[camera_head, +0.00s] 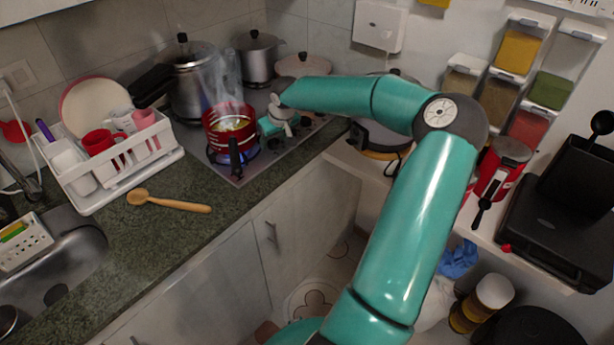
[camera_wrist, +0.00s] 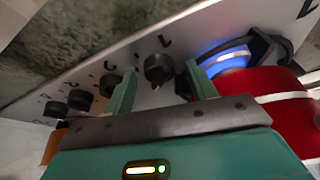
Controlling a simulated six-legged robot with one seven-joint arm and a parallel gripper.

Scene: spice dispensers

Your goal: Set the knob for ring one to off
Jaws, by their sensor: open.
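In the wrist view, a black knob (camera_wrist: 157,68) stands on the steel stove panel, nearest the lit burner in a row of several knobs. My open gripper (camera_wrist: 161,74) has one green finger on each side of this knob, with gaps visible; I cannot tell how deep the fingers reach. A blue flame (camera_wrist: 226,60) burns beside it under a red pot (camera_wrist: 280,105). In the head view, my gripper (camera_head: 272,124) is over the stove (camera_head: 262,160), right of the steaming red pot (camera_head: 230,136). It hides the nearest knob there.
Two metal pots (camera_head: 192,85) and a lidded pan (camera_head: 303,65) stand at the back of the stove. A dish rack (camera_head: 92,195) and wooden spoon (camera_head: 170,202) are on the counter at left.

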